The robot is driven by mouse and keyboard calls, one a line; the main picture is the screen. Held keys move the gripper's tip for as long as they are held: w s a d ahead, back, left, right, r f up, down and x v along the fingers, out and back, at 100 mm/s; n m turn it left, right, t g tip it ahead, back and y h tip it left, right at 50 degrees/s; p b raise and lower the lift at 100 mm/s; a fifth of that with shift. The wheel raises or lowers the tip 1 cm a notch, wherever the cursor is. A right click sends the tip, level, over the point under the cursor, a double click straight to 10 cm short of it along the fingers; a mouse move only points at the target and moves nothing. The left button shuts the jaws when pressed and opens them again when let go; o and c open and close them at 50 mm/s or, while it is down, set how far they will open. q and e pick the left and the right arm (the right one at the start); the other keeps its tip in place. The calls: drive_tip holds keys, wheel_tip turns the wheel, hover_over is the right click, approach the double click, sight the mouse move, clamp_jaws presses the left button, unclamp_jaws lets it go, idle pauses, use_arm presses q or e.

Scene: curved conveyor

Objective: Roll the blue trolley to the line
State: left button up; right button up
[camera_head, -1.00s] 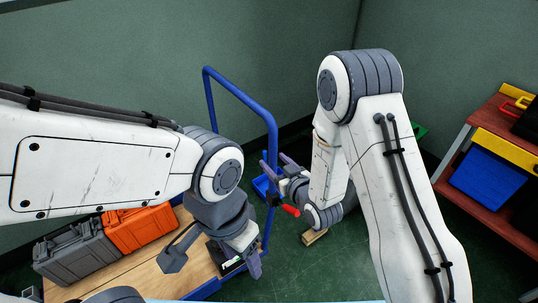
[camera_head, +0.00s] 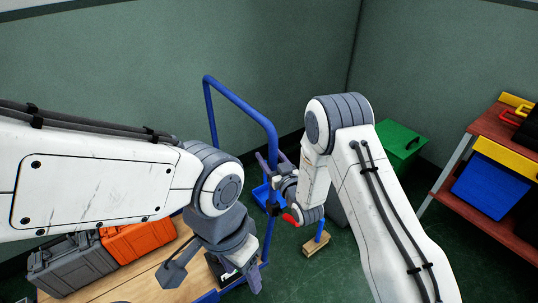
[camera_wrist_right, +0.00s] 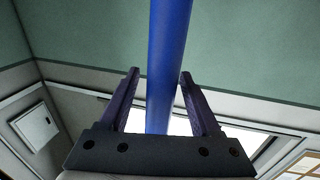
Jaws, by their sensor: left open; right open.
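The blue trolley (camera_head: 241,103) has a tall blue tube handle and a wooden deck (camera_head: 108,291). My right gripper (camera_head: 268,163) is at the handle's near upright. In the right wrist view the blue tube (camera_wrist_right: 168,60) runs between the fingers of the open right gripper (camera_wrist_right: 160,78), with a gap on each side. My left gripper (camera_head: 246,278) is low by the deck's right end, left of the handle's foot. It is open and holds nothing that I can see. The line is not in view.
A grey case (camera_head: 70,268) and an orange case (camera_head: 138,242) lie on the deck. A wooden block with a blue post (camera_head: 316,246) stands on the floor to the right. A green bin (camera_head: 398,145) and a red shelf (camera_head: 487,212) with a blue bin stand further right.

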drive_tip(key=shift+w+a, duration=0.15)
drive_tip(key=shift+w, duration=0.2)
clamp_jaws()
idle(1.2)
